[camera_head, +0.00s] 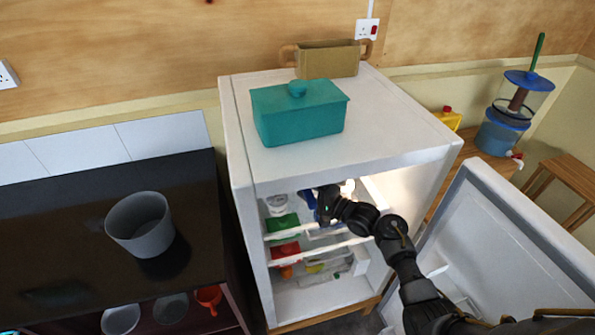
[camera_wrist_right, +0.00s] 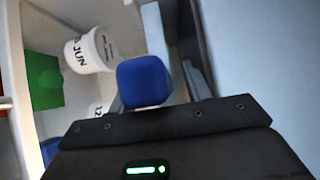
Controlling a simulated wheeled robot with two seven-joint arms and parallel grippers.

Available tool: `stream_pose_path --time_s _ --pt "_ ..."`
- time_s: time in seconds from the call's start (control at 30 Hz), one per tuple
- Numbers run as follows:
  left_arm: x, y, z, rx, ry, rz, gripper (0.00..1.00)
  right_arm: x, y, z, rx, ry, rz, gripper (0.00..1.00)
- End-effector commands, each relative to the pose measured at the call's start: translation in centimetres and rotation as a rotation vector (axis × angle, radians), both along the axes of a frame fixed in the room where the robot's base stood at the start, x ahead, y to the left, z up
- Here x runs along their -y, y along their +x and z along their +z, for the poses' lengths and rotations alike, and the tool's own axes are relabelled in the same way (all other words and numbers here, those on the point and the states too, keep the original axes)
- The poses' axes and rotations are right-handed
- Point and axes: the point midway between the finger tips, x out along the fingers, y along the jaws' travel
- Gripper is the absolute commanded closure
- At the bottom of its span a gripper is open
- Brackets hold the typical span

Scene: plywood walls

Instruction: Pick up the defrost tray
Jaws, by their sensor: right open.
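My right gripper (camera_head: 322,208) reaches through the open front of the white fridge (camera_head: 345,170) at its upper shelf. It is open. In the right wrist view a blue block-like object (camera_wrist_right: 145,82) shows just ahead of the gripper, close to the fingers; I cannot tell whether they touch it. I cannot single out the defrost tray with certainty. A clear tray-like container (camera_head: 330,268) lies low in the fridge. My arm hides part of the shelves. My left gripper is not in view.
A white tub (camera_wrist_right: 88,50) and a green box (camera_wrist_right: 43,80) stand beside the gripper on the shelf. A red container (camera_head: 285,249) sits lower. The open fridge door (camera_head: 500,245) stands right of my arm. A teal lidded box (camera_head: 298,112) is on top.

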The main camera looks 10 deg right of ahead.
Motion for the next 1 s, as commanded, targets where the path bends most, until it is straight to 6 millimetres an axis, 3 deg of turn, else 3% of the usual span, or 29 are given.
stream_pose_path --time_s 0.13,0.5,1.0 --pt "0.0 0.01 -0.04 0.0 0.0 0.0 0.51 0.02 -0.02 -0.04 0.0 0.0 0.0 0.51" --pt "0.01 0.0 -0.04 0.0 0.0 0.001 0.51 0.01 -0.04 -0.04 0.0 0.0 0.001 0.99" --pt "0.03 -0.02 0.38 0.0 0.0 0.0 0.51 0.0 -0.01 0.42 0.002 0.001 0.001 1.0"
